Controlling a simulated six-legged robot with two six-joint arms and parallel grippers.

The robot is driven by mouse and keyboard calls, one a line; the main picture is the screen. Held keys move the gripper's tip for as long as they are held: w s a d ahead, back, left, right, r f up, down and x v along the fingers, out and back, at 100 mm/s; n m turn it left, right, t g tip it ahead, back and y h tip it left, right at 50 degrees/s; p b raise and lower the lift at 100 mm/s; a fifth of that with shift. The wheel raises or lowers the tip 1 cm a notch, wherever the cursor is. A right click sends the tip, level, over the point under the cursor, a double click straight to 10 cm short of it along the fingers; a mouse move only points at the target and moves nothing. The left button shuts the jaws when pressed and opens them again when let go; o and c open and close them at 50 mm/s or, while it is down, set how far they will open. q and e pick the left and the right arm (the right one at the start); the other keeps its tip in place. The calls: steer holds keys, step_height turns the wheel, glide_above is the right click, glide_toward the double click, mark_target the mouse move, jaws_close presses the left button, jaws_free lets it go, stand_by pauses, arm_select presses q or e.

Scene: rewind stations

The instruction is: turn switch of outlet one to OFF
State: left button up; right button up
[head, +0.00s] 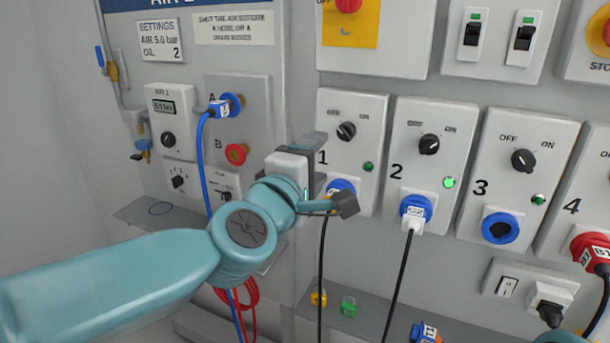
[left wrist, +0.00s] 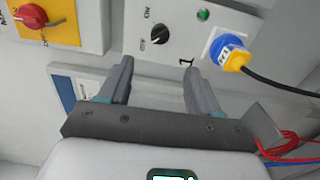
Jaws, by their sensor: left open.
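The outlet one panel (head: 376,115) is a white plate with a black rotary switch (head: 346,131) below OFF and ON labels. The switch also shows in the left wrist view (left wrist: 161,34), pointing about toward OFF, though its exact angle is hard to read. Its green lamp (head: 369,166) looks dim. A blue socket with a plug and black cable sits below, partly hidden by my gripper. My left gripper (head: 324,174) is open and empty in front of the panel's left part. In the wrist view its fingertips (left wrist: 157,68) are short of the switch. My right gripper is out of view.
A blue hose (head: 202,165) hangs left of the gripper. Padlocks (head: 348,306) lie on the ledge below. A yellow-backed red switch (head: 348,20) is above.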

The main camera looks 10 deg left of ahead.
arm_select(q)
steer(key=shift+v, duration=1.95)
